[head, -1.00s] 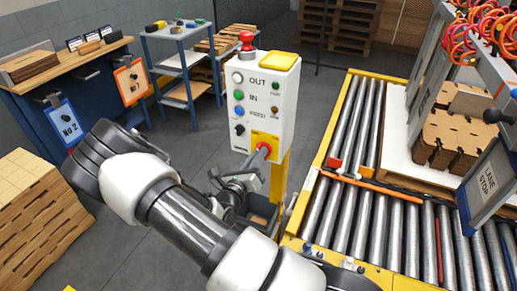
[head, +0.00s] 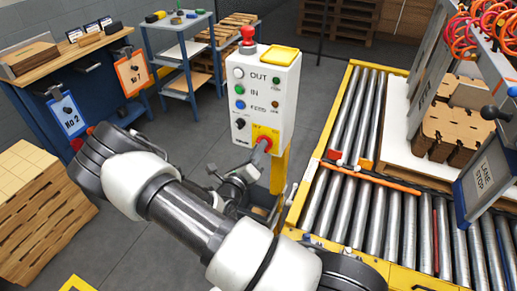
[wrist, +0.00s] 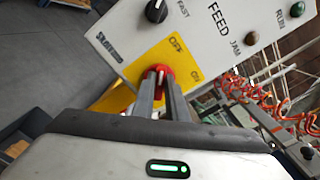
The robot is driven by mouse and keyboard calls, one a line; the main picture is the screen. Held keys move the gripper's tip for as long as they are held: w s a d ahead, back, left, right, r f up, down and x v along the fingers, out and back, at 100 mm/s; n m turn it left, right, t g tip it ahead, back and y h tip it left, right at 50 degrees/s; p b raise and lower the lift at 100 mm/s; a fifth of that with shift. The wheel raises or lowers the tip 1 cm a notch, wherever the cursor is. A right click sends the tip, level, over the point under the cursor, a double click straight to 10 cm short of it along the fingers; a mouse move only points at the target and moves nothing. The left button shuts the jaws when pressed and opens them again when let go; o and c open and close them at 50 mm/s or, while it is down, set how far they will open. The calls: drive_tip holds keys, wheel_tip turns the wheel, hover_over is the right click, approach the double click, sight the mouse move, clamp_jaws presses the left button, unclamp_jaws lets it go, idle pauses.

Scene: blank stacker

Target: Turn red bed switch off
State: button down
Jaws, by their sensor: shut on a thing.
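The red switch (head: 265,142) sits on a yellow plate (head: 273,132) low on the front of the white control box (head: 262,90). In the wrist view the red switch (wrist: 157,74) is partly covered by my fingers, beside the OFF and ON labels of its yellow plate (wrist: 178,58). My gripper (wrist: 160,85) is shut on the red switch, with one finger on each side. In the head view my gripper (head: 262,148) meets it from below. I cannot tell which label the switch points to.
The box also carries a black knob (head: 240,123), several round buttons and lamps, and a red mushroom button (head: 248,36) on top. A roller conveyor (head: 350,205) stands close on the right. A stack of boards (head: 40,210) is at left. Grey floor lies between.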

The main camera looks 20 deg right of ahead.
drive_tip(key=c, duration=1.8)
unclamp_jaws()
drive_tip(key=shift+o, duration=0.2)
drive_tip(key=v, duration=1.7)
drive_tip(key=shift+s+a, duration=0.2)
drive_tip(key=shift+r, duration=0.15)
